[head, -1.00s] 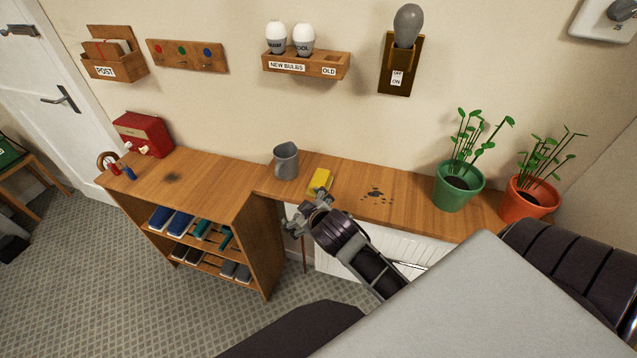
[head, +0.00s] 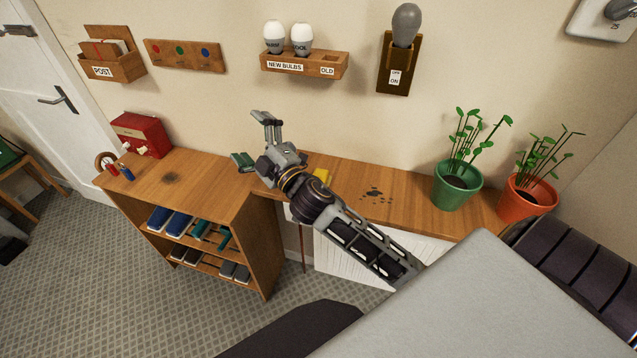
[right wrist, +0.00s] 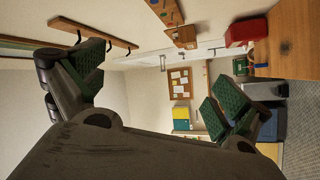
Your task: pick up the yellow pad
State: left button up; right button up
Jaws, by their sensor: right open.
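The yellow pad (head: 322,175) lies on the wooden shelf top near its middle, partly hidden behind my right arm in the head view. My right gripper (head: 254,140) is open and empty, raised above the shelf to the left of the pad, its fingers pointing left. In the right wrist view the two green-padded fingers (right wrist: 160,88) are wide apart with nothing between them, facing the room. The pad does not show in that view. My left gripper is not in view.
The grey mug is hidden behind my right gripper. Dark crumbs (head: 376,195) lie right of the pad. A green pot (head: 457,192) and an orange pot (head: 524,203) stand farther right. A red box (head: 141,134) stands at the left end.

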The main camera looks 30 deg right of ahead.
jog(key=s+a+r+n+g+y, duration=0.2)
jog(key=a+n+g+y, duration=0.5)
jog(key=n, duration=0.5)
jog(key=s+a+r+n+g+y, duration=0.2)
jog(key=a+n+g+y, duration=0.5)
jog(key=n, duration=0.5)
jog(key=w+d+f+n+g+h, duration=0.1)
jog(key=d+f+n+g+h, duration=0.5)
jog(key=d+f+h, duration=0.6)
jog(key=d+h, duration=0.6)
jog(key=d, duration=1.3)
jog(key=shift+r, duration=0.3)
jog(key=shift+f, duration=0.1)
